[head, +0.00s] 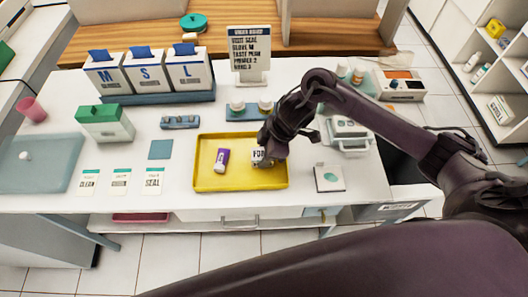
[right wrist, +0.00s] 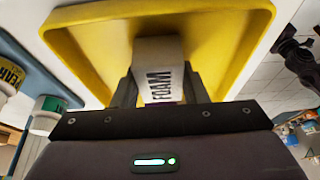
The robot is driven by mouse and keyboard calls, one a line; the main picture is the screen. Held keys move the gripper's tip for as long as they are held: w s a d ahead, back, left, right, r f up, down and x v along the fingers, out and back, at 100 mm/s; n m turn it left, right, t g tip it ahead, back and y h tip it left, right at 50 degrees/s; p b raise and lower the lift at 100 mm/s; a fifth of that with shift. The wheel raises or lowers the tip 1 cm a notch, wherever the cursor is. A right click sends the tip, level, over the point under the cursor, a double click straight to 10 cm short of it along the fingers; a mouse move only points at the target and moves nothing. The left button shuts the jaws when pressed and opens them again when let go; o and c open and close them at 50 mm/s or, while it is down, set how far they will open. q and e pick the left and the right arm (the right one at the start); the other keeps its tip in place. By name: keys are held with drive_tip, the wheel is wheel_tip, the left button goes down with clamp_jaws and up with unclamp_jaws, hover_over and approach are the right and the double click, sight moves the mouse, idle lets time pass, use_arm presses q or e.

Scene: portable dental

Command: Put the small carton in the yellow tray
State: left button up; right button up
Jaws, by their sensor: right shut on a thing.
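The yellow tray (head: 205,184) lies on the white table in the head view, and its floor and walls fill much of the right wrist view (right wrist: 236,30). My right gripper (head: 266,156) is over the right part of the tray. It is shut on the small white carton (head: 258,158), marked FOAM, which also shows between the fingers in the right wrist view (right wrist: 160,72). I cannot tell whether the carton touches the tray floor. A purple and white tube (head: 221,160) lies in the tray left of the carton. My left gripper is not in view.
White S, M and L boxes (head: 146,70) stand at the back left, beside a sign (head: 250,55). Jars (head: 238,104) stand behind the tray. A green-lidded box (head: 105,122) is at left. A white device (head: 346,134) and a card (head: 329,178) are right of the tray.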

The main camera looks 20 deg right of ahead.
drive_tip(key=o, duration=0.5)
drive_tip(key=shift+f, duration=0.15)
drive_tip(key=o, duration=0.4)
drive_tip(key=shift+o, duration=0.2)
drive_tip(key=shift+r, duration=0.3)
drive_tip(key=v, duration=1.1)
drive_tip(key=shift+d+r+p, duration=0.25)
drive_tip(key=shift+r+p, duration=0.1)
drive_tip(key=shift+s, duration=0.15)
